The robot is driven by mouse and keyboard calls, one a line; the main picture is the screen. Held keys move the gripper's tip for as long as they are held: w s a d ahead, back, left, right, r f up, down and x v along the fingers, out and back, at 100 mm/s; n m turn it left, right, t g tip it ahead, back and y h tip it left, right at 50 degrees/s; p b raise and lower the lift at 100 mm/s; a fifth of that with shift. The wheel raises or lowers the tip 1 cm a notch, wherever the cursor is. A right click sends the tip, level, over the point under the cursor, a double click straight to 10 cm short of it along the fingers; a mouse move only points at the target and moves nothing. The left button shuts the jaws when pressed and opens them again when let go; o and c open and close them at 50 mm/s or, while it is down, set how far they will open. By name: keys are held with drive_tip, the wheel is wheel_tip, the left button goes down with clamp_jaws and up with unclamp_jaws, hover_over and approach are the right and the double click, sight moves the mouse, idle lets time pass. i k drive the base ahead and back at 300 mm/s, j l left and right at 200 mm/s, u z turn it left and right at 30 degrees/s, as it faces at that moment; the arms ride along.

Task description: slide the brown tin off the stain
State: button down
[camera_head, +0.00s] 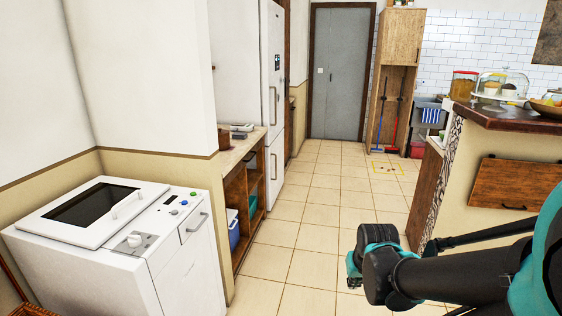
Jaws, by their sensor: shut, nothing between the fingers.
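I cannot make out a brown tin or a stain in the head view. My black and teal arm reaches in from the lower right, above the tiled floor. Its fingers do not show, so I cannot place my gripper against anything.
A tall white fridge (271,100) is behind. A counter (500,116) stands right. Tiled floor (312,235) runs clear to a grey door (338,75); yellow markings (387,168) lie near the tall cabinet (396,90).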

sight(224, 143)
drive_tip(key=i, duration=1.95)
